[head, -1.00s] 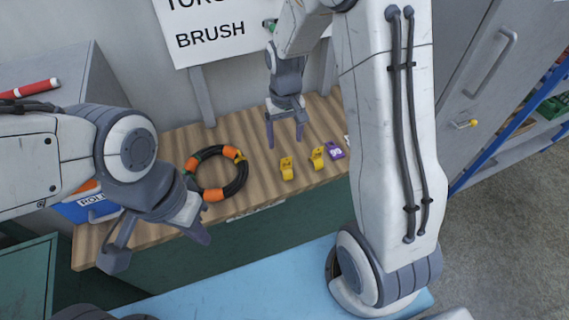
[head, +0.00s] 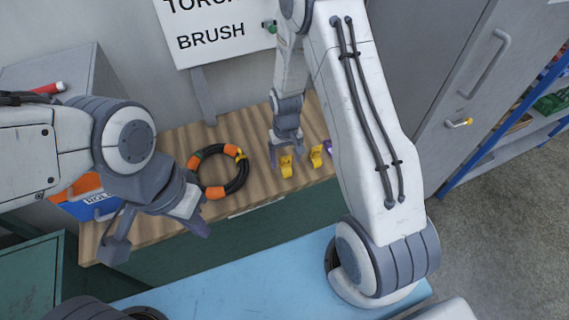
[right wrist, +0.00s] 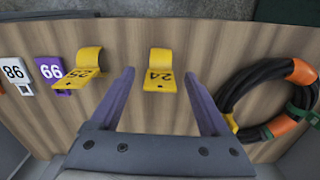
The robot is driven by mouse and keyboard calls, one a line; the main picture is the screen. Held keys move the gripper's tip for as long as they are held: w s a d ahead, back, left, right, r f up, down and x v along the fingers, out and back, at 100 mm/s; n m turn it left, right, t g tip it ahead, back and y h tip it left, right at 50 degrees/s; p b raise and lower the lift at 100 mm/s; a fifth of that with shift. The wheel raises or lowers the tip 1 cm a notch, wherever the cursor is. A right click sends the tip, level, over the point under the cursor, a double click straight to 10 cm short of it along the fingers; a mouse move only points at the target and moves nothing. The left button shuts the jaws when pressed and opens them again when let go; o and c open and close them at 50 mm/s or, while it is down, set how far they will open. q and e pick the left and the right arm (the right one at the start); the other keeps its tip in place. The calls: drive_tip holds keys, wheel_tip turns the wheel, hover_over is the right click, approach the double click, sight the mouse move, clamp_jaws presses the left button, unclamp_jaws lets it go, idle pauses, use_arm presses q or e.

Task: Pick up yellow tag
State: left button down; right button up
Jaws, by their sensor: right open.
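Two yellow tags lie on the wooden bench top. The one marked 24 (head: 286,166) is also in the right wrist view (right wrist: 161,74), between my right gripper's fingers and a little beyond the middle of the gap. The other yellow tag (head: 316,156), which seems to read 25, lies outside the fingers, left in the right wrist view (right wrist: 80,72). My right gripper (head: 287,157) is open and empty, close by tag 24; I cannot tell the exact height. My left gripper (head: 158,242) is open and empty, near the bench's front left edge.
A coiled black hose (head: 220,172) with orange bands lies beside the tags, right in the wrist view. A purple tag (right wrist: 53,72) and a white tag (right wrist: 17,72) lie past tag 25. A blue bin (head: 95,205) stands left. A grey cabinet (head: 455,75) stands right.

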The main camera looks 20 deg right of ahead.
sight(285, 166)
clamp_jaws()
drive_tip(key=shift+r, duration=0.1)
drive_tip(key=shift+w+r+b, duration=0.1)
drive_tip(key=shift+r+b, duration=0.2)
drive_tip(key=shift+r, duration=0.25)
wheel_tip(285, 166, up, 3)
drive_tip(key=shift+f+b, duration=0.1)
drive_tip(key=shift+b, duration=0.45)
drive_tip(key=s+d+r+b, duration=0.2)
drive_tip(key=s+d+r, duration=0.3)
drive_tip(key=d, duration=0.5)
wheel_tip(285, 166, up, 2)
drive_tip(key=shift+d, duration=0.3)
drive_tip(key=shift+s, duration=0.1)
